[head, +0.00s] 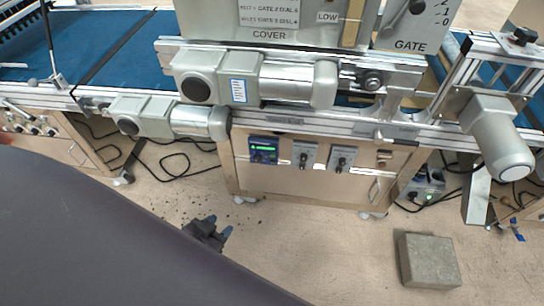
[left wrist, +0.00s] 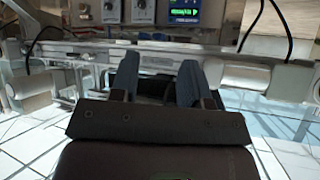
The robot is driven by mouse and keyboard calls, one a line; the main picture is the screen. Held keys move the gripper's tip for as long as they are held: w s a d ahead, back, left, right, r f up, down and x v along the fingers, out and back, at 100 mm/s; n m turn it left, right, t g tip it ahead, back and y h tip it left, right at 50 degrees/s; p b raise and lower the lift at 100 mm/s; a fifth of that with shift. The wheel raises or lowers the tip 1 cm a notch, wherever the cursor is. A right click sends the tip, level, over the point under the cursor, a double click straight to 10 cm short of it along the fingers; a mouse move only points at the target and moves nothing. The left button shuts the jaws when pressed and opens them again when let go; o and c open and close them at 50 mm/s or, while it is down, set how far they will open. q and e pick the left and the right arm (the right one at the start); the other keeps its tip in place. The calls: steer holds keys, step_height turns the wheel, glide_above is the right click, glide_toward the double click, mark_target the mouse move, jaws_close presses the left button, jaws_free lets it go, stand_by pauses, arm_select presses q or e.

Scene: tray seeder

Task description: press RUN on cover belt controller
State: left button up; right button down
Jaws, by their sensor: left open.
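A blue controller (head: 264,150) with a lit green display is on the front of the wooden cabinet, below the hopper labelled COVER. It also shows at the top of the left wrist view (left wrist: 183,12), cut off by the frame edge. Its button labels are too small to read. My left gripper (head: 219,226) is low in front of the cabinet, apart from the controller and below it in the head view. Its two blue fingers are spread and empty in the left wrist view (left wrist: 157,80). My right gripper does not show.
Two grey knob boxes (head: 304,156) sit right of the controller. Grey motors (head: 215,80) and an aluminium rail (head: 300,125) jut out above it. A concrete block (head: 428,260) lies on the floor at right. Black cables lie beside the cabinet. The floor in front is mostly clear.

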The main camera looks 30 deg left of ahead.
arm_select(q)
jaws_close()
stand_by(1.0)
stand_by(0.8)
